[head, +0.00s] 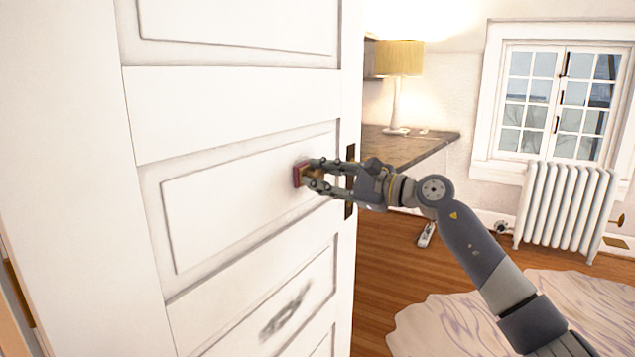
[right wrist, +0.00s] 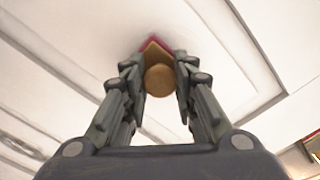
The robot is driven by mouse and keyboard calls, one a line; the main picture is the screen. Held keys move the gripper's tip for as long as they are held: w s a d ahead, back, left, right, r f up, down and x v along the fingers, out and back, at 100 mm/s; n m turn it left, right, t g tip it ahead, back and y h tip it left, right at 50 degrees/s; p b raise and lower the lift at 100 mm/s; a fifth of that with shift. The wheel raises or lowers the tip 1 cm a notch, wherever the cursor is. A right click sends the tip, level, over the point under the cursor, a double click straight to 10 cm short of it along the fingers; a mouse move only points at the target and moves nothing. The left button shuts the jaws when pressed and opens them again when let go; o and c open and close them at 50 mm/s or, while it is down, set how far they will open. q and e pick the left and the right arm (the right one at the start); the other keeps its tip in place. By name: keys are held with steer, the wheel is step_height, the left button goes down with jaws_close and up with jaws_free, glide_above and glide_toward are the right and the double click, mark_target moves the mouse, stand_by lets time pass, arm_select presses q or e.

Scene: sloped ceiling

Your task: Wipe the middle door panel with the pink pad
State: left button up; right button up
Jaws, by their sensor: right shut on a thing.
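A white panelled door (head: 230,100) fills the left of the head view. Its middle panel (head: 220,210) is a raised rectangle. My right gripper (head: 314,174) is shut on a wooden-handled pad (head: 298,174) at the right part of this panel. In the right wrist view, the fingers (right wrist: 160,85) grip a round wooden knob (right wrist: 160,80), and the pink edge of the pad (right wrist: 154,42) shows beyond it. The pad is at the panel surface; whether it presses on it I cannot tell. My left gripper is not in view.
A dark door latch plate (head: 350,180) is on the door's edge. Behind are a counter (head: 415,148) with a lamp (head: 398,75), a window (head: 558,100) and a white radiator (head: 565,208). A pale rug (head: 520,310) lies on the wooden floor.

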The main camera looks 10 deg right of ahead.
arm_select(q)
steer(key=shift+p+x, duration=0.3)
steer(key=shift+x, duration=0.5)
arm_select(e)
steer(key=w+d, duration=0.1)
steer(key=w, duration=0.1)
steer(key=w+d, duration=0.2)
steer(key=shift+w+d, duration=0.25)
steer(key=shift+w, duration=0.05)
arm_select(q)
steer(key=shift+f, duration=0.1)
